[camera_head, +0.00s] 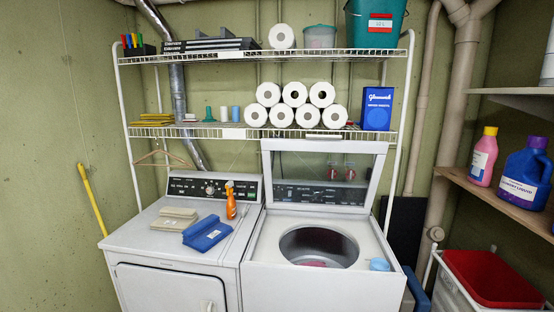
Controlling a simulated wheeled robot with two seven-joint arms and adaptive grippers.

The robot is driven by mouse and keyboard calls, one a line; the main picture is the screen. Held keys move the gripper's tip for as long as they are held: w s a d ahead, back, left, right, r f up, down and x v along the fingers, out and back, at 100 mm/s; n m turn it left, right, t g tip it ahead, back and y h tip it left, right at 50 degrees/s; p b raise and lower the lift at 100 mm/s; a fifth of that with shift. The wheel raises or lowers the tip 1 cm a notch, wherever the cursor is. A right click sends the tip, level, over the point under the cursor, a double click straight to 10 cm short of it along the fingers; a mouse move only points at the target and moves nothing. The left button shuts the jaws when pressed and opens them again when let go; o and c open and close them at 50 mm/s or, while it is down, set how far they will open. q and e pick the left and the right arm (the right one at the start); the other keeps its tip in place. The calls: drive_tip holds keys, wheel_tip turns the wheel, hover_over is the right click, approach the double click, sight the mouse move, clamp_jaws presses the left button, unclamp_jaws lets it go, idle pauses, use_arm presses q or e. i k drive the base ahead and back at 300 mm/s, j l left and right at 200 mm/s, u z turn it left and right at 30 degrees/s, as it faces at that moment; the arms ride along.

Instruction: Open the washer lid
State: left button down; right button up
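The white top-load washer (323,285) stands in the middle right of the head view. Its lid (376,178) is raised and stands upright at the back, a white frame around a clear window. The washer's control panel (320,195) shows through that window. The round tub opening (318,245) is uncovered, with something pinkish low inside it. Neither of my grippers is in view.
A white dryer (165,240) stands left of the washer, with folded cloths and an orange spray bottle (231,200) on top. A blue cup (380,264) sits at the washer's front right. A wire shelf rack (262,133) stands behind.

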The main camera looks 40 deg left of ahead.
sight(328, 143)
drive_tip(key=i+j, duration=0.1)
drive_tip(key=j, duration=0.35)
drive_tip(key=i+j, duration=0.15)
drive_tip(key=j, duration=0.3)
drive_tip(key=i+j, duration=0.1)
drive_tip(key=j, duration=0.35)
drive_tip(key=i+j, duration=0.15)
drive_tip(key=j, duration=0.3)
drive_tip(key=i+j, duration=0.1)
drive_tip(key=j, duration=0.35)
drive_tip(key=i+j, duration=0.15)
drive_tip(key=j, duration=0.3)
drive_tip(key=i+j, duration=0.1)
drive_tip(key=j, duration=0.35)
drive_tip(key=k+l+u, duration=0.15)
drive_tip(key=l, duration=0.15)
drive_tip(key=k+l+u, duration=0.2)
drive_tip(key=l, duration=0.15)
drive_tip(key=l+u, duration=0.15)
drive_tip(key=l, duration=0.15)
